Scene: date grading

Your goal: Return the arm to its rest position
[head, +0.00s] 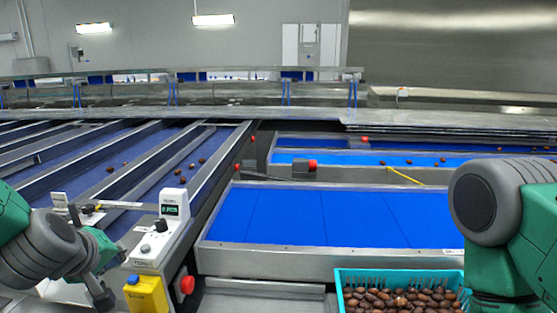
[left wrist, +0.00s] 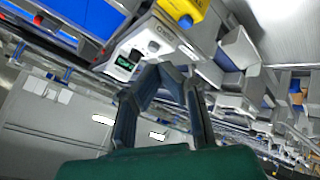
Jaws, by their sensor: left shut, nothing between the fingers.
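My left arm comes in at the left edge of the head view. Its gripper (head: 103,294) is a dark shape low beside the white scale unit, partly hidden by the wrist. In the left wrist view the left gripper (left wrist: 166,72) shows two dark fingers drawn together at the tips, with nothing between them. My right arm (head: 510,215) stands at the right edge of the head view, bent. Its gripper is out of view.
A white scale unit with a green display (head: 170,212) and a yellow container (head: 147,294) stand near my left gripper. A red button (head: 187,285) is beside them. A teal crate (head: 400,274) of dates is at front right. Blue belts (head: 320,215) lie beyond.

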